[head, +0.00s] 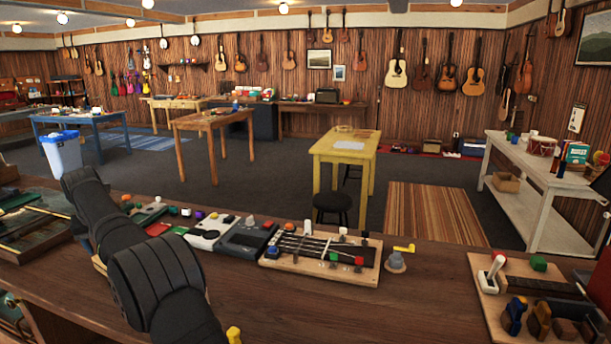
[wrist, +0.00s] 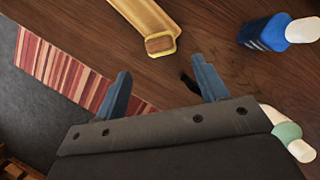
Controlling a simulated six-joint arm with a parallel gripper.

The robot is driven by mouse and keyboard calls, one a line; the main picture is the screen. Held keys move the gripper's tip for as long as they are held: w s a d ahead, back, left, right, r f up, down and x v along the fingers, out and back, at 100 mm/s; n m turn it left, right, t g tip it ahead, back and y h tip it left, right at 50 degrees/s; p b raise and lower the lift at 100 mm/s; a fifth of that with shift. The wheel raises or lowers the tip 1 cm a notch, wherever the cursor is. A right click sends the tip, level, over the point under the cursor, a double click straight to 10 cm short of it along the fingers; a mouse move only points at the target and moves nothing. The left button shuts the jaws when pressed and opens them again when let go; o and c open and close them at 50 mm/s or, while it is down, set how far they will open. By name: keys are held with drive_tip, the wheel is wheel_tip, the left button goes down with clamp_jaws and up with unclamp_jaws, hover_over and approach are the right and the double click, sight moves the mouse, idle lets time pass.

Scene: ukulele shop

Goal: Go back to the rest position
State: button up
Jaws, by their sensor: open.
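My gripper (wrist: 161,68) shows in the wrist view with its two blue-grey fingers spread apart. Nothing is between them, and brown wooden bench top lies behind them. In the head view my black arm rises from the bottom edge at the left and leans over the bench (head: 430,300). I cannot make out the fingers in the head view.
In the wrist view, a yellow-edged wooden piece (wrist: 148,25), a blue-and-white object (wrist: 268,32) and a white-and-green object (wrist: 288,133) lie near the fingers. In the head view, a board with strings and colored knobs (head: 275,262) and a fretboard stand (head: 475,300) sit on the bench.

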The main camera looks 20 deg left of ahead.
drive_tip(key=x, duration=0.8)
drive_tip(key=shift+f, duration=0.2)
drive_tip(key=r, duration=0.4)
drive_tip(key=shift+w+d+r, duration=0.3)
drive_tip(key=shift+w, duration=0.05)
drive_tip(key=w+d+r, duration=0.5)
drive_tip(key=d+r, duration=0.1)
drive_tip(key=d, duration=0.3)
drive_tip(key=w+d+f+m+t+h, duration=0.15)
drive_tip(key=w+d, duration=0.25)
drive_tip(key=d, duration=0.5)
drive_tip(key=w+d+m+g, duration=0.1)
drive_tip(key=w+d+m, duration=0.25)
drive_tip(key=d, duration=0.65)
drive_tip(key=d+f+m+h, duration=0.2)
drive_tip(key=d+f+m, duration=0.15)
drive_tip(key=d, duration=1.55)
drive_tip(key=a+f, duration=0.2)
drive_tip(key=a, duration=0.4)
drive_tip(key=shift+w+f+t, duration=0.15)
drive_tip(key=shift+f+t, duration=0.15)
drive_tip(key=shift+t, duration=0.15)
